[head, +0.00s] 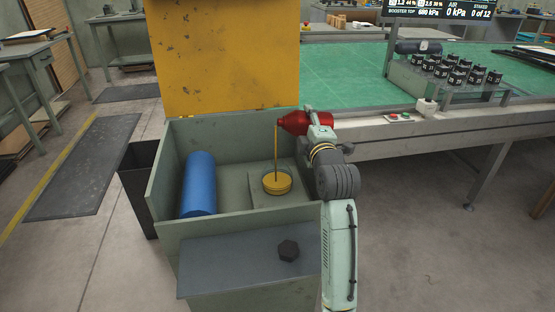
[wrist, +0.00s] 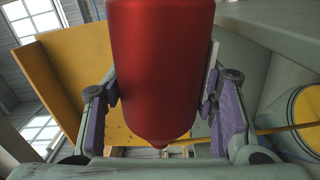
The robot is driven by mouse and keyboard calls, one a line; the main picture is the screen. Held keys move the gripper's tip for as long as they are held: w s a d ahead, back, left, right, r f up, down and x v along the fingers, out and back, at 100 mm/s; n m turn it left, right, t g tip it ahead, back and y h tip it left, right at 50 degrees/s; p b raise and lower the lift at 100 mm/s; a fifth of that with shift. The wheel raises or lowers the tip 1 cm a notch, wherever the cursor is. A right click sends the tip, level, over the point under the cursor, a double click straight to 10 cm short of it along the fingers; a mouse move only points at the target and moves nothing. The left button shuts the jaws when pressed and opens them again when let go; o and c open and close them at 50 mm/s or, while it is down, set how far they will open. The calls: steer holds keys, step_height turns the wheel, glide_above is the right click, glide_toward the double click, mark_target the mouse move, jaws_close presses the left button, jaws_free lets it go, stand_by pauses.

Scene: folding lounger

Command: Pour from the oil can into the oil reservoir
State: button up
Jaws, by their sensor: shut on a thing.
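The red oil can (head: 294,122) lies tipped on its side above the open grey-green box, its narrow end to the left. A thin amber stream of oil (head: 276,155) falls from it into the round oil reservoir (head: 277,184), whose opening shows amber oil inside a yellow rim. My gripper (head: 318,130) is shut on the can at its right end. In the wrist view the can (wrist: 160,60) fills the space between the two purple-padded fingers. The stream (wrist: 270,130) and reservoir (wrist: 306,106) show at the right edge there.
The raised yellow lid (head: 222,60) is behind. A black hexagonal cap (head: 288,250) lies on the box's front shelf (head: 230,262). A dark bin (head: 139,190) stands left; a green-topped bench (head: 350,75) is at right rear.

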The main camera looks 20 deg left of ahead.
steer(key=shift+n+b, duration=0.35)
steer(key=shift+n, duration=0.05)
stand_by(1.3)
